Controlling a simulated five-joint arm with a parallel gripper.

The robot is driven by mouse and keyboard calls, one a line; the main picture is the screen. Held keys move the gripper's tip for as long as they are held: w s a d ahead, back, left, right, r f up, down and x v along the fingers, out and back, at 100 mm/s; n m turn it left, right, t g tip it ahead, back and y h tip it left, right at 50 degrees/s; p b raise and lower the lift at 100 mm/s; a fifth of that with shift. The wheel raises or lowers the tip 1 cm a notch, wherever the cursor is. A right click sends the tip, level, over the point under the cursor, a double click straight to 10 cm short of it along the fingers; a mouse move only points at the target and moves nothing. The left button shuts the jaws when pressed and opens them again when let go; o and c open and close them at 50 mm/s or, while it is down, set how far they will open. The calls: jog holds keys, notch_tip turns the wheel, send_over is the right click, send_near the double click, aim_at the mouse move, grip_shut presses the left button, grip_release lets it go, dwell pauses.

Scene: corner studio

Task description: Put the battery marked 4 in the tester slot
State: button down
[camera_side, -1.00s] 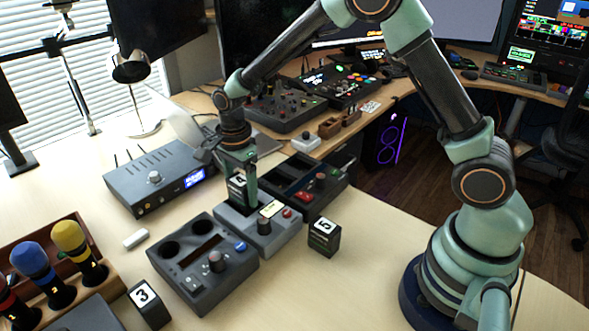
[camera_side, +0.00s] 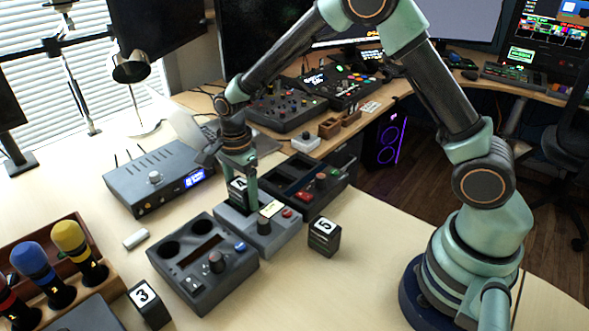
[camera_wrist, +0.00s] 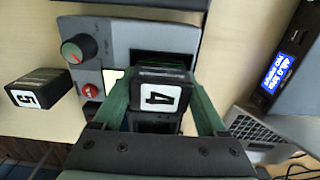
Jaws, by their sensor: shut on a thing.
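My gripper (camera_side: 245,187) is shut on a dark block-shaped battery with a white label marked 4 (camera_wrist: 160,96). In the wrist view it sits between the two green fingers (camera_wrist: 162,92), label towards the camera. The battery also shows in the side view (camera_side: 238,188), upright at the back left part of the grey tester (camera_side: 258,238). The tester has a knob, a red button and a pale display. In the wrist view a dark slot opening (camera_wrist: 163,62) shows just beyond the battery. I cannot tell whether the battery's lower end is inside the slot.
Battery 5 (camera_side: 324,237) stands right of the tester and battery 3 (camera_side: 149,303) at the front left.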

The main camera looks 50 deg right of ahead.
aim_at(241, 183)
jog(key=shift+f, duration=0.35)
jog(key=shift+c, duration=1)
grip_release()
jog(key=shift+r, duration=5.55)
jog(key=shift+r, duration=0.1)
jog(key=s+d+r+n+t, duration=0.2)
jog(key=s+d+r+n, duration=0.2)
jog(key=s+n, duration=0.4)
jog(key=s+d+r+n+t, duration=0.3)
jog(key=s+d+r+n, duration=0.1)
jog(key=s+n, duration=0.4)
jog(key=shift+d+r+n+t, duration=0.3)
jog(key=shift+r+n, duration=0.25)
jog(key=shift+n, duration=0.45)
